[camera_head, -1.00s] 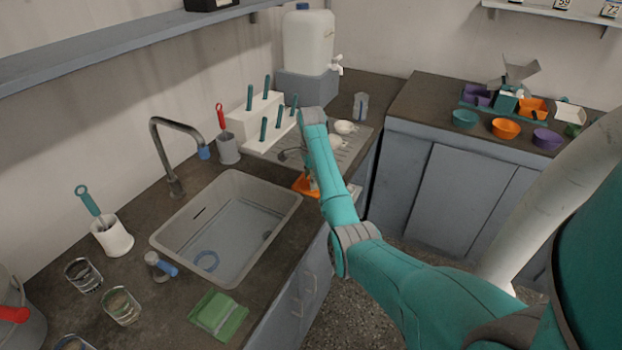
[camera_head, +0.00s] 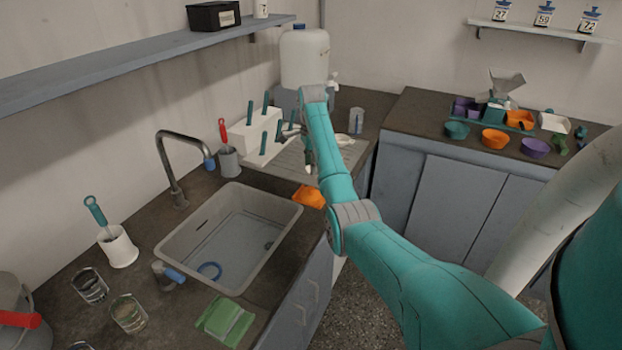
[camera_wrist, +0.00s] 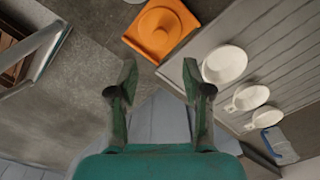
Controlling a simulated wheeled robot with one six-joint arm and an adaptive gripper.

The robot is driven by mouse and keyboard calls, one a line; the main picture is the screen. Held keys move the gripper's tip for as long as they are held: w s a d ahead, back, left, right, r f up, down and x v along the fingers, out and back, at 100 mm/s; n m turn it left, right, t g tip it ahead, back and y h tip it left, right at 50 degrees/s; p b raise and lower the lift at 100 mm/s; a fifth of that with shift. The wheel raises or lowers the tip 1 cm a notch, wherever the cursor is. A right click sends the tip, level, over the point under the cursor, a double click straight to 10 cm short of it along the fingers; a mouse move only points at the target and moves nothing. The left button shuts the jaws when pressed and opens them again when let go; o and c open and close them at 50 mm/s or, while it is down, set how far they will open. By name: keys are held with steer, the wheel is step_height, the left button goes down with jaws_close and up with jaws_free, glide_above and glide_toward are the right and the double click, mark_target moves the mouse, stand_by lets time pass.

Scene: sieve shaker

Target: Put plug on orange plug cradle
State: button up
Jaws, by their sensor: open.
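The orange plug cradle (camera_head: 309,197) lies on the dark counter to the right of the sink, near the counter's front edge. In the wrist view the orange cradle (camera_wrist: 158,27) is at the top middle, a square plate with a raised round part and a small hub. My gripper (camera_wrist: 159,88) is open, with nothing seen between its fingers; the cradle lies past the fingertips, apart from them. In the head view my gripper (camera_head: 308,165) is partly hidden by my arm, above the counter just behind the cradle. I cannot pick out the plug in either view.
A ribbed drainboard (camera_head: 345,157) bears several white cups or spoons (camera_wrist: 225,64). A white stand (camera_head: 245,135) holds several teal-handled tools. A green sponge pack (camera_head: 226,319) lies in front of the sink.

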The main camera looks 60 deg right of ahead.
steer(key=shift+r, duration=0.75)
